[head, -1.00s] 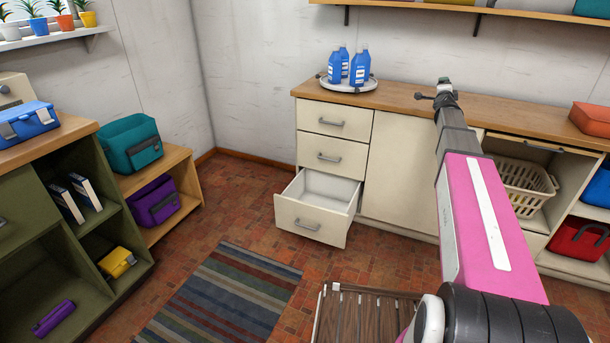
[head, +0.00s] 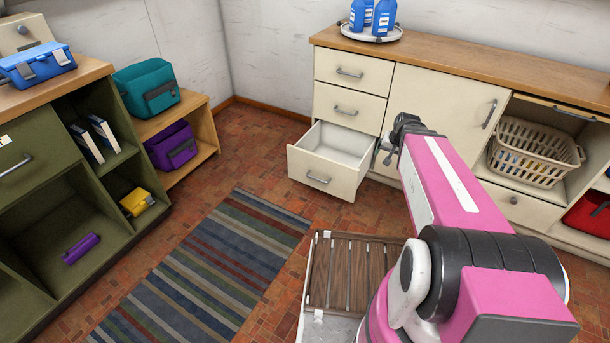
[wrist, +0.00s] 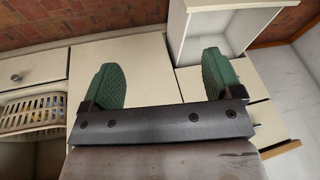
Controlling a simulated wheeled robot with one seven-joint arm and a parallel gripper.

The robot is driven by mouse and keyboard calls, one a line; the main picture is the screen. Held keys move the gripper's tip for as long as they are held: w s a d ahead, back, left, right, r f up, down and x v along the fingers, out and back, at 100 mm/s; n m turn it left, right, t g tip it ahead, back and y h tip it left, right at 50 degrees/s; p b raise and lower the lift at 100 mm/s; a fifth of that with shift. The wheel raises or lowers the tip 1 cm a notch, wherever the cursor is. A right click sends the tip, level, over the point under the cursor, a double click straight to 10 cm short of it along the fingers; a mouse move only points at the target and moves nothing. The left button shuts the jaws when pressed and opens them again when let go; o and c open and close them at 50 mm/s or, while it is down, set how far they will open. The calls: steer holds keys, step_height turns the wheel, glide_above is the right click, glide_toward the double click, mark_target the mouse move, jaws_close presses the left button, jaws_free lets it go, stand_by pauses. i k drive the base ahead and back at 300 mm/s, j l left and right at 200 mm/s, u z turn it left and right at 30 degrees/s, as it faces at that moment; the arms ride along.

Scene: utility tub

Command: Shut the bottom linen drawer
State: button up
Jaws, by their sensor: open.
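The bottom linen drawer (head: 320,178) is pulled out of the cream cabinet, below two shut drawers, and its visible inside is empty. It has a grey bar handle on its front. It also shows in the wrist view (wrist: 184,30), jutting out at the top, right of centre. My gripper (wrist: 161,78) is open and empty in the wrist view, its green pads apart in front of the cream cabinet door.
A laundry basket (head: 535,150) sits in an open bay at right. Tiled floor before the drawer is clear. An olive shelf unit (head: 60,245) stands left.

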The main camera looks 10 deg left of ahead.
mark_target(333, 158)
steer(key=i+u, duration=0.15)
steer(key=u, duration=0.2)
steer(key=i+l+u, duration=0.1)
steer(key=u, duration=0.25)
steer(key=i+l+u, duration=0.15)
steer(key=u, duration=0.2)
